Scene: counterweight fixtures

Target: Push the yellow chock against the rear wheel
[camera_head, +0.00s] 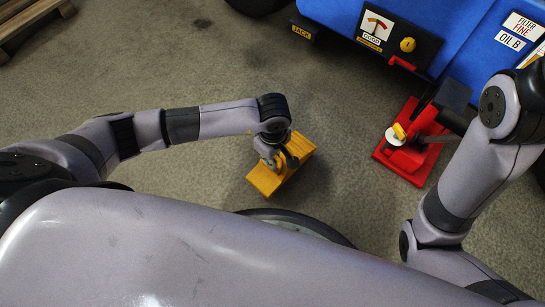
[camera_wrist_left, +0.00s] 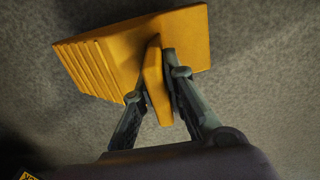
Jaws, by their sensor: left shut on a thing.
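The yellow chock (camera_head: 266,181) rests on the grey floor in the head view, apart from the blue machine (camera_head: 345,15). My left gripper (camera_head: 279,160) is above it, shut on the chock's upright yellow handle. The left wrist view shows the fingers (camera_wrist_left: 165,85) on both sides of this handle, with the ribbed chock body (camera_wrist_left: 95,68) beyond. A dark tyre (camera_head: 258,4) shows only in part at the top edge of the head view; I cannot tell whether it is the rear wheel. My right arm is at the right; its gripper's fingers cannot be made out clearly.
A red jack (camera_head: 403,150) with a white disc and a yellow piece stands on the floor beside the blue machine, close to my right arm. A wooden pallet (camera_head: 25,22) is at the top left. Bare floor lies between the chock and the tyre.

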